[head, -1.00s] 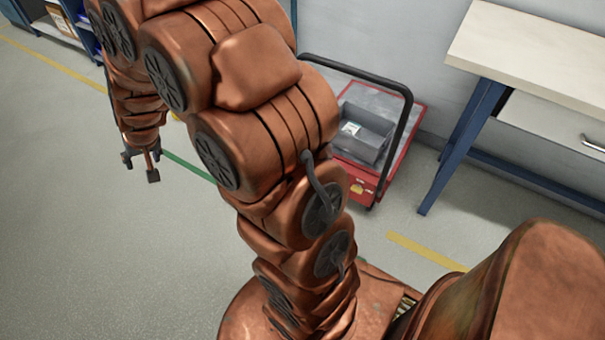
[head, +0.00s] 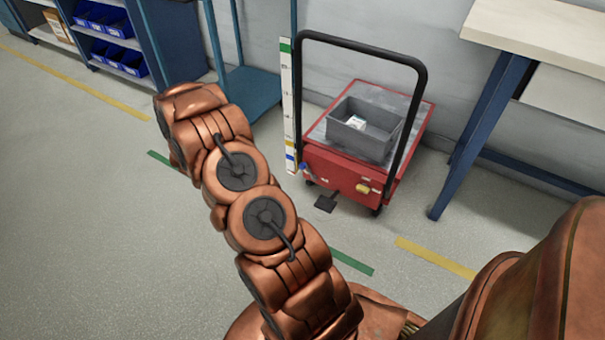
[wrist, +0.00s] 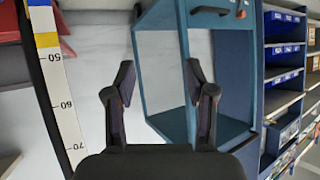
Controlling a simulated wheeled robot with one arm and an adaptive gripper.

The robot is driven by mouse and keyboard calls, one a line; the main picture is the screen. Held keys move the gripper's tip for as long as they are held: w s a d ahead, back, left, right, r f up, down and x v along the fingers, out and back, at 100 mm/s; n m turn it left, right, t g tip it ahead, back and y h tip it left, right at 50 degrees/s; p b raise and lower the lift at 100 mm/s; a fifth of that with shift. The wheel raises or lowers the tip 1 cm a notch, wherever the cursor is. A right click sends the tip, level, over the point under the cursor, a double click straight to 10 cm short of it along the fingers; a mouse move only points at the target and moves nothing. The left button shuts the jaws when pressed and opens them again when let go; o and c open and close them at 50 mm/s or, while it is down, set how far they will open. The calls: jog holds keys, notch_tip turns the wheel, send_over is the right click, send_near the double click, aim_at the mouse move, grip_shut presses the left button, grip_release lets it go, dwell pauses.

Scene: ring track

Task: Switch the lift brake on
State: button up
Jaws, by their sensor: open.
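A red lift cart (head: 340,172) with a black push handle (head: 424,85) stands by the wall in the head view. Its front has a small yellow part (head: 363,188), a blue knob-like part (head: 303,167) at the left corner, and a black pedal (head: 326,202) low near the floor. I cannot tell for sure which is the brake. My gripper (wrist: 161,75) is open and empty in the wrist view, apart from everything. In the head view it is hidden behind my arm. A red part of the cart (wrist: 10,66) seems to show at the left edge of the wrist view.
A grey bin (head: 365,130) with a small white item sits on the cart. A scale post (head: 288,100) stands at its left, also in the wrist view (wrist: 58,95). A workbench (head: 540,30) is right, shelves with blue bins (head: 105,20) left.

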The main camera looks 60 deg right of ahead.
jog(key=s+d+f+m+g+h+b, duration=0.25)
jog(key=s+d+f+h+b, duration=0.2)
jog(key=s+d+f, duration=0.6)
jog(key=g+h+b, duration=0.3)
jog(key=h+b, duration=0.1)
jog(key=b, duration=0.1)
send_near(301, 168)
jog(key=d, duration=0.3)
jog(key=shift+d+r, duration=0.25)
jog(key=shift+d, duration=0.4)
jog(key=shift+w+d+b, duration=0.1)
jog(key=shift+d+b, duration=0.55)
jog(key=shift+d, duration=1.05)
jog(key=shift+w+d+b, duration=0.15)
jog(key=shift+d+b, duration=0.5)
jog(key=shift+d, duration=1.1)
grip_shut()
